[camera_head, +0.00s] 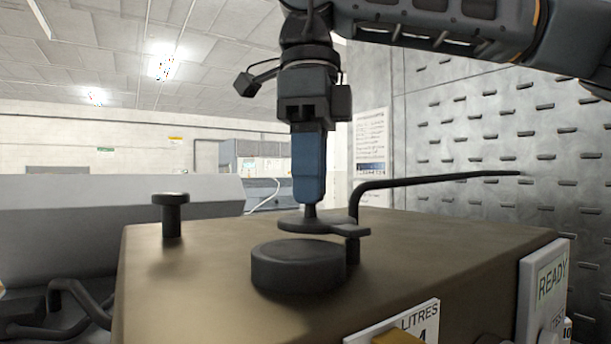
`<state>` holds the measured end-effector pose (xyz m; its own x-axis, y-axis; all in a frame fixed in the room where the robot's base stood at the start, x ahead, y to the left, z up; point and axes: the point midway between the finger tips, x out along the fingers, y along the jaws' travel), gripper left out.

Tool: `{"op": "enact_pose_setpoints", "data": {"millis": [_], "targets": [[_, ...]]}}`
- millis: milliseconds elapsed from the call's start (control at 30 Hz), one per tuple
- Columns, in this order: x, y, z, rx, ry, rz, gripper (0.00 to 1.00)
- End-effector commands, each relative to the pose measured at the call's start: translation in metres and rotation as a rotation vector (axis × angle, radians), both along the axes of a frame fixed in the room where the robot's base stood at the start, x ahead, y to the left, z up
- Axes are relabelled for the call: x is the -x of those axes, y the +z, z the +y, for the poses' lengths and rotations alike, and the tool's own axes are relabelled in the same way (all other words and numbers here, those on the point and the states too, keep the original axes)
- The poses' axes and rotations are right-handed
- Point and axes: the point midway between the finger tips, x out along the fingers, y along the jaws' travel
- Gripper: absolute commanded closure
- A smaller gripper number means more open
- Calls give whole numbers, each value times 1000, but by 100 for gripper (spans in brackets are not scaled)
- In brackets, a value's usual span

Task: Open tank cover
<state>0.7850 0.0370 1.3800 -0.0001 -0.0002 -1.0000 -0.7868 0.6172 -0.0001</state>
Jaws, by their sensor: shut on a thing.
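The tank cover (312,225) is a thin dark disc with a short knob on top and a lug at its right, reaching a dark pivot post (353,248). My gripper (309,200) points straight down from above and is shut on the cover's knob. The disc appears level and sits above and behind a thick round black neck (298,267) on the brown tank top (200,285). A gap shows between disc and neck. The inside of the neck cannot be made out.
A bent black pipe (440,180) rises behind the cover and runs right. A black mushroom-shaped peg (171,212) stands at the tank's left back. A LITRES label (418,322) and a READY panel (545,285) are at the front right. Air left of the cover is free.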

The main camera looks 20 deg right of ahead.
Motion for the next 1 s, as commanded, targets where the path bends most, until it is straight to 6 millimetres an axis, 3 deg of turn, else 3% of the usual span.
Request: {"op": "enact_pose_setpoints", "data": {"millis": [433, 467, 500, 733, 1000], "targets": [[0, 1, -1, -1, -11, -1, 100], [0, 1, -1, -1, -11, -1, 68], [0, 1, -1, -1, -11, -1, 64], [0, 0, -1, 0, -10, 0, 43], [0, 1, -1, 0, -10, 0, 43]]}}
